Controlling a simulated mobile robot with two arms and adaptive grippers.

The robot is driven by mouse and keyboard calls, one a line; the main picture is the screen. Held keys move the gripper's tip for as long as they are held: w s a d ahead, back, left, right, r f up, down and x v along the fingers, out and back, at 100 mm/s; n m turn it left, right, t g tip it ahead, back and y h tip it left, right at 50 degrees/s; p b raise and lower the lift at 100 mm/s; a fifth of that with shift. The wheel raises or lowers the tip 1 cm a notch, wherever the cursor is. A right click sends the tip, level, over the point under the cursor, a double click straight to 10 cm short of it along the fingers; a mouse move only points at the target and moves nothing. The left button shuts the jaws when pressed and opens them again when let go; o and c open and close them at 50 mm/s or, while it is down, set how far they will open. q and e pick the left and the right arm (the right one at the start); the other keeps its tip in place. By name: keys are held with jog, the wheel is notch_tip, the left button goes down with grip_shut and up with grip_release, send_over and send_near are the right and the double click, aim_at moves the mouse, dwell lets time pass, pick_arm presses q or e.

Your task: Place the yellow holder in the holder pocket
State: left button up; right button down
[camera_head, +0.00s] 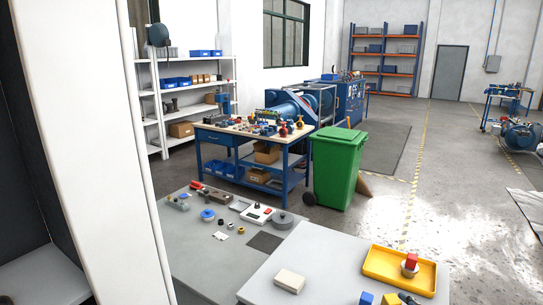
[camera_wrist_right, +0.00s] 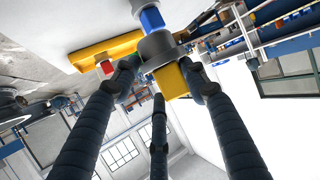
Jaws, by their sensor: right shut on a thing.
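My right gripper (camera_wrist_right: 162,75) has its dark fingers closed around the yellow holder (camera_wrist_right: 171,82), a block-like piece, in the right wrist view. A grey round part (camera_wrist_right: 158,47) and a blue block (camera_wrist_right: 152,18) show just beyond the holder. In the head view, a yellow block (camera_head: 390,299), seemingly the same holder, shows at the bottom edge beside a dark fingertip. A blue block (camera_head: 366,298) is left of it. I cannot make out the holder pocket. My left gripper is not in view.
A yellow tray (camera_head: 377,265) on the light grey table (camera_head: 318,262) holds a red block (camera_head: 411,260) on a round metal part. A pale block (camera_head: 290,280) lies on the left. A grey table (camera_head: 195,245) with several small parts adjoins. A green bin (camera_head: 337,165) stands behind.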

jog(key=s+a+r+n+g+y, duration=0.5)
jog(key=s+a+r+n+y, duration=0.2)
jog(key=s+a+n+y, duration=0.3)
jog(key=s, duration=0.3)
jog(key=shift+a+g+b, duration=0.3)
jog(key=shift+b, duration=0.1)
